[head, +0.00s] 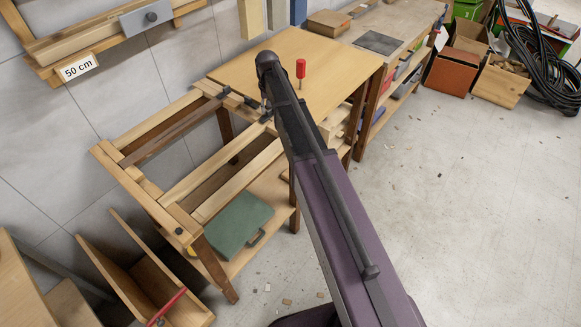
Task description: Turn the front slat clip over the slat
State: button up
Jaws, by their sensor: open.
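A wooden bench frame (157,200) carries lengthwise slats, among them a dark slat (175,135) and a pale slat (215,165) in front of it. A small dark clip (226,91) is at the dark slat's far end. Another small dark clip (266,117) shows at the pale slat's far end, close beside my arm. How far each clip is turned is too small to tell. My gripper (262,104) is mostly hidden behind my forearm; small dark tips show just above the nearer clip. It is open, and I cannot tell whether it touches the clip.
A wooden worktop (235,70) adjoins the frame, with a red-handled tool (301,70) on it. A green case (240,222) lies on the lower shelf. Leaning boards (140,255) stand front left. Boxes (455,70) and a coiled hose (545,60) are at back right. The right floor is mostly clear.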

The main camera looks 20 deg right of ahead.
aim_at(270, 109)
jog(key=n, duration=0.8)
jog(key=shift+n, duration=0.3)
notch_tip(270, 109, up, 14)
jog(key=p, duration=1.4)
jog(key=s+f+m+b, duration=0.2)
jog(key=s+f+b, duration=0.2)
jog(key=s, duration=0.6)
jog(key=s+f+m+b, duration=0.2)
jog(key=s+f+b, duration=0.2)
jog(key=s, duration=0.6)
jog(key=s+f+m+b, duration=0.3)
jog(key=s+f+b, duration=0.1)
jog(key=s, duration=0.6)
jog(key=shift+a, duration=0.25)
jog(key=shift+f, duration=0.1)
